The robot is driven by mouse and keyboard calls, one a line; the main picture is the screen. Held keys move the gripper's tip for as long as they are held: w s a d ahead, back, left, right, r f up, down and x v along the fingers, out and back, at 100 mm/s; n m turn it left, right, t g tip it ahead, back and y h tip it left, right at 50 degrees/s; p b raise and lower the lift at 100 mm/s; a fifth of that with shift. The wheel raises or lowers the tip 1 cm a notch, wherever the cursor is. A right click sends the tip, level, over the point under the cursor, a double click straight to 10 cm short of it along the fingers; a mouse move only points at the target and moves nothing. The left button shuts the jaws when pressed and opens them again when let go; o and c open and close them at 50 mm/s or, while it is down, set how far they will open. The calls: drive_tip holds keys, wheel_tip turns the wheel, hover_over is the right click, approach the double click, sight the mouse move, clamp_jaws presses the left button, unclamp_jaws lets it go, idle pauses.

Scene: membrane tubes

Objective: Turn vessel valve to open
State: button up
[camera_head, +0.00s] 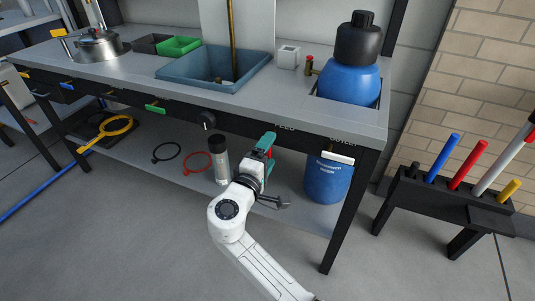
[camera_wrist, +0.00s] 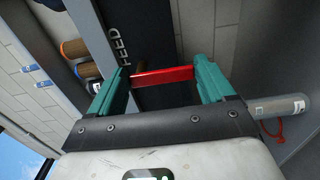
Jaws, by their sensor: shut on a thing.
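My gripper (camera_head: 267,146) is at the front edge of the bench, beside the FEED label (camera_head: 285,127). In the wrist view its two green fingers (camera_wrist: 163,74) are shut on a red valve lever (camera_wrist: 162,75), which spans the gap between them beside the FEED lettering (camera_wrist: 123,47). The lever is mostly hidden by the gripper in the head view. A white handle (camera_head: 338,157) sits further right, below the OUTLET label. A blue vessel (camera_head: 327,180) stands below it. I cannot tell from these frames how far the lever is turned.
A metal cylinder (camera_head: 219,160) stands on the lower shelf, left of my gripper. A black rack (camera_head: 452,198) with coloured tubes stands at right. Front floor is clear.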

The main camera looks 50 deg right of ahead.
drive_tip(key=shift+f, duration=0.1)
drive_tip(key=o, duration=0.9)
drive_tip(key=p+v, duration=0.2)
drive_tip(key=v, duration=0.8)
drive_tip(key=shift+s+a, duration=0.15)
drive_tip(key=shift+a, duration=0.25)
